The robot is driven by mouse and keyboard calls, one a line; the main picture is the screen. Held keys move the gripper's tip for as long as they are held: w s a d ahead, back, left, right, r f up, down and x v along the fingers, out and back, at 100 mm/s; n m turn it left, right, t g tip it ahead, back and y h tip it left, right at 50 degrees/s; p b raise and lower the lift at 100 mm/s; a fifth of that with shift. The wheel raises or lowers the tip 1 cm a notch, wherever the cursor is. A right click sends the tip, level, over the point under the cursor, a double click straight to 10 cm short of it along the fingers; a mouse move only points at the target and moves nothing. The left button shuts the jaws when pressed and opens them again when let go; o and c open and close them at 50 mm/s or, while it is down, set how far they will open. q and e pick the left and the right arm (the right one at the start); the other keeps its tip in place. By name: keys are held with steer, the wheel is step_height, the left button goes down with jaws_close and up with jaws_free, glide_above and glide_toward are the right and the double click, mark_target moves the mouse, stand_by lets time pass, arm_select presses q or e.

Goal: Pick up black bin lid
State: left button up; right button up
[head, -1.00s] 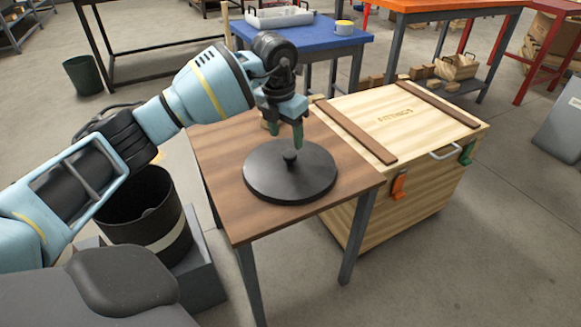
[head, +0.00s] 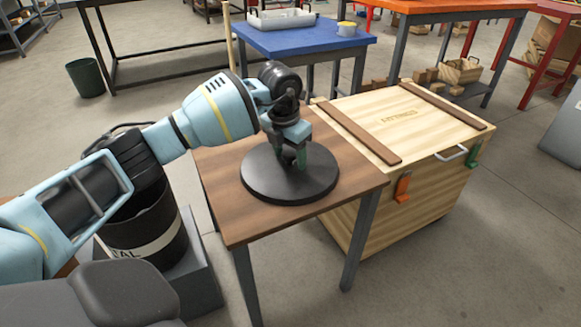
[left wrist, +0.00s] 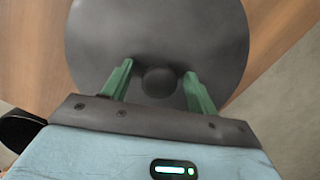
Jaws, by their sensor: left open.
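The black bin lid (head: 262,184) lies flat on a small brown wooden table (head: 228,216). In the left wrist view the lid (left wrist: 160,30) fills the upper middle, with its round knob (left wrist: 159,81) between the two green fingers. My left gripper (head: 292,162) is low over the lid's centre, fingers pointing down. It is open, and in the left wrist view (left wrist: 158,88) a gap shows between each finger and the knob. In the head view the gripper hides the knob. The black bin (head: 150,232) stands left of the table, partly behind my left arm. My right gripper is not in view.
A wooden crate (head: 420,125) with an orange latch stands close against the table's right side. Open floor lies in front at right.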

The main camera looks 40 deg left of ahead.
mark_target(291, 151)
arm_select(q)
steer(key=shift+r, duration=0.1)
steer(key=c, duration=1.1)
steer(key=shift+c, duration=0.2)
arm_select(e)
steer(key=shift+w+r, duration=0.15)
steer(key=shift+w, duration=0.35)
arm_select(q)
steer(key=shift+r, duration=0.45)
step_height(291, 151, up, 3)
steer(key=shift+r+p, duration=0.15)
steer(key=shift+p, duration=0.7)
steer(key=s+a+p, duration=0.1)
steer(key=s+a, duration=0.2)
steer(key=a, duration=0.4)
steer(key=s+a+p, duration=0.1)
steer(key=s+a, duration=0.2)
steer(key=a, duration=0.5)
steer(key=shift+r, duration=0.4)
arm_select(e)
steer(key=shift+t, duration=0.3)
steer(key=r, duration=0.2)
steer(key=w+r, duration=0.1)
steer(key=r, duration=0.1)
